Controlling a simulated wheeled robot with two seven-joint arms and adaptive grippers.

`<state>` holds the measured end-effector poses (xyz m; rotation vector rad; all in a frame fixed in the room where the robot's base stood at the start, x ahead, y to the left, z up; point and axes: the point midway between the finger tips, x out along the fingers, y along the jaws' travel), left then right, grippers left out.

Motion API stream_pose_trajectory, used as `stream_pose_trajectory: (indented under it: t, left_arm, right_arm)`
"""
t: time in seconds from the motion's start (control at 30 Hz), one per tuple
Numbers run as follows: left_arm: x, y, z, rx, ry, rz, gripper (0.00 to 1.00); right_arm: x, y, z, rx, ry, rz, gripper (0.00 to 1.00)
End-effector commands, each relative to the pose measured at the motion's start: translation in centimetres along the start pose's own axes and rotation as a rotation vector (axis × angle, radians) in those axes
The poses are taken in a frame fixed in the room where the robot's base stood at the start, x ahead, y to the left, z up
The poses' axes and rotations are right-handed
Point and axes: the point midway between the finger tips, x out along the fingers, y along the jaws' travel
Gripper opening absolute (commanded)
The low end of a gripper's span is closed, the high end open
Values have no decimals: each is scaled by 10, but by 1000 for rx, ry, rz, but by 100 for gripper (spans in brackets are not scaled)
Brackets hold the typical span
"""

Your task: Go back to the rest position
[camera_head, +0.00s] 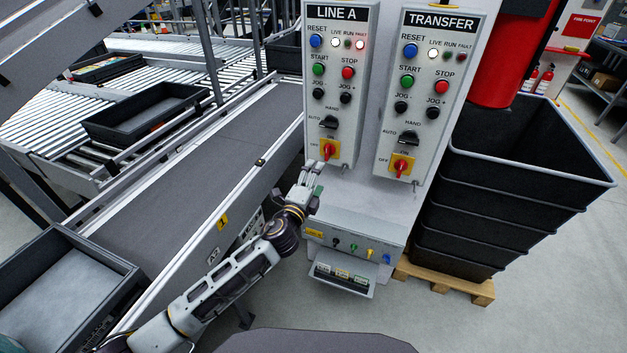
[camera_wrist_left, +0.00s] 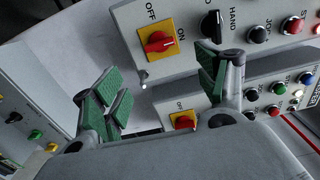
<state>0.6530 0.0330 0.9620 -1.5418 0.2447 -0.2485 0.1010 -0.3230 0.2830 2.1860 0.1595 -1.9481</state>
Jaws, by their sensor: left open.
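My left gripper (camera_head: 308,182) is at the lower left edge of the LINE A panel (camera_head: 316,22), below its red and yellow rotary switch (camera_head: 329,149). In the left wrist view my left gripper (camera_wrist_left: 163,88) shows two green-padded fingers spread apart with nothing between them. The LINE A switch (camera_wrist_left: 158,41) lies beyond the fingertips there, apart from them. The TRANSFER panel (camera_head: 427,65) stands to the right, with its own red and yellow switch (camera_head: 401,166), also seen in the left wrist view (camera_wrist_left: 183,121). My right gripper is out of view.
A sloping belt conveyor (camera_head: 185,170) runs beside my left arm, with a dark tote (camera_head: 70,270) at its near end. A small box with colored knobs (camera_head: 355,240) sits below the panels. Stacked black bins (camera_head: 470,215) stand on a pallet (camera_head: 445,283) at right.

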Motion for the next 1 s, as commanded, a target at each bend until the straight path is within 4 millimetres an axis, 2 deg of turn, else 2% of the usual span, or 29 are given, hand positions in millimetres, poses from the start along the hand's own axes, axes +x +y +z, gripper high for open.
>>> stream_pose_trajectory:
  t: [0.2, 0.73, 0.87, 1.0]
  left_arm:
    - [-6, 0, 0, 0, 0, 0, 73]
    - [-6, 3, 1, -4, -2, 7, 73]
    - [-4, 18, 8, -30, -14, 41, 73]
    - [-4, 54, 25, -93, -46, 118, 73]
  right_arm:
    - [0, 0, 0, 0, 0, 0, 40]
    - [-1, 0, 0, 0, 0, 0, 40]
    - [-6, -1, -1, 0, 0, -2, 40]
    - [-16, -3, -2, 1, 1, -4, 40]
